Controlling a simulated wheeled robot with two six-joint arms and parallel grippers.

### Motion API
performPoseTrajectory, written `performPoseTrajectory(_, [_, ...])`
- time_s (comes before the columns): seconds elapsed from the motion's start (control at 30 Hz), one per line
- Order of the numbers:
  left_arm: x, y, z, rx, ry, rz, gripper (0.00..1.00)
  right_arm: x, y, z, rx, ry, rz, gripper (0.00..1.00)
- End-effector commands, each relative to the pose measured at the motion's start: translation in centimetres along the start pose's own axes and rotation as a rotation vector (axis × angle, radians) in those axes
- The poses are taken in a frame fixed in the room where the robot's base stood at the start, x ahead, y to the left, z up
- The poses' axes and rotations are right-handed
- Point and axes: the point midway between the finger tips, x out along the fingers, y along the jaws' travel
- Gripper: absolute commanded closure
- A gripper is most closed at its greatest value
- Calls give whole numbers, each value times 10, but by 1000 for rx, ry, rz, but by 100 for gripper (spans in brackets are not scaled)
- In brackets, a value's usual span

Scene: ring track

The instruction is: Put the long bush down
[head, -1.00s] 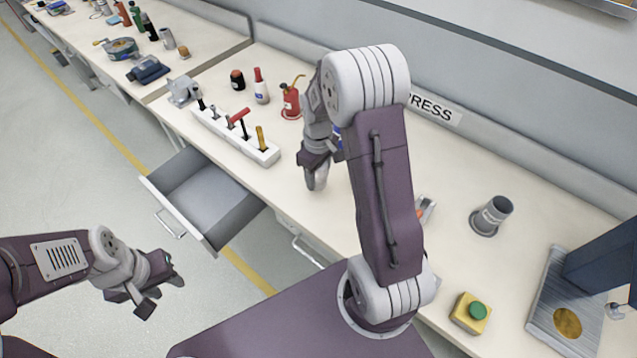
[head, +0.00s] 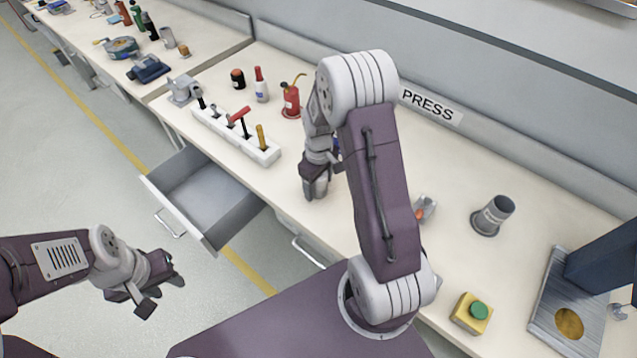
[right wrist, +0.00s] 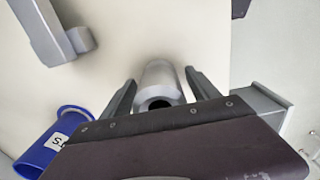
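The long bush is a silver-grey cylinder with a dark hole in its near end, seen between the two fingers in the right wrist view (right wrist: 161,78). My left gripper (head: 165,284) is empty and open, over the floor at lower left.
A white tool rack (head: 236,137) and a red oil can (head: 291,100) stand left of the right gripper. A blue cup (right wrist: 55,143) is close by. An open drawer (head: 205,197) juts out. A grey cylinder (head: 493,215) and yellow button box (head: 471,313) stand right.

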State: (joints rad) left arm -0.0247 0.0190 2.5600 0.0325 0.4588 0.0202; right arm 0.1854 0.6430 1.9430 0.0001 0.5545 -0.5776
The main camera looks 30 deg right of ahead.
Motion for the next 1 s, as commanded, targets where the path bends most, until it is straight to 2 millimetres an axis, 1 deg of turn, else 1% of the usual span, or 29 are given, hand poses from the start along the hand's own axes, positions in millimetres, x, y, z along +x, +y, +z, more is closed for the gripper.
performPoseTrajectory(0.07, [-3, 0, 0, 0, 0, 0, 64, -4, 0, 0, 0, 1, 1, 30])
performPoseTrajectory(0.17, [-4, 0, 0, 0, 0, 0, 64, -19, 1, -1, 0, 4, 2, 30])
performPoseTrajectory(0.4, [-12, 0, -1, 0, 0, 0, 64, -82, 1, -1, 0, 5, 4, 30])
performPoseTrajectory(0.5, [-15, 0, -2, 0, 0, 0, 64, -103, 1, -1, 0, 4, 2, 30])
performPoseTrajectory(0.6, [-16, 0, -2, 0, 0, 0, 64, -116, 0, -1, 0, 2, 2, 30])
performPoseTrajectory(0.7, [-16, 0, -2, 0, 0, 0, 64, -123, 0, 0, 0, 0, 0, 30])
performPoseTrajectory(0.8, [-16, 0, -2, 0, 0, 0, 64, -124, 0, 0, 1, 0, 0, 30])
performPoseTrajectory(0.87, [-16, 0, -2, 0, 0, 0, 64, -124, -7, 3, 16, 3, 1, 30])
performPoseTrajectory(0.97, [-16, 0, -2, 0, 0, 0, 64, -118, -40, 20, 107, 26, 5, 30])
performPoseTrajectory(1.0, [-16, 0, -2, 0, 0, 0, 64, -115, -56, 30, 160, 40, 7, 30])
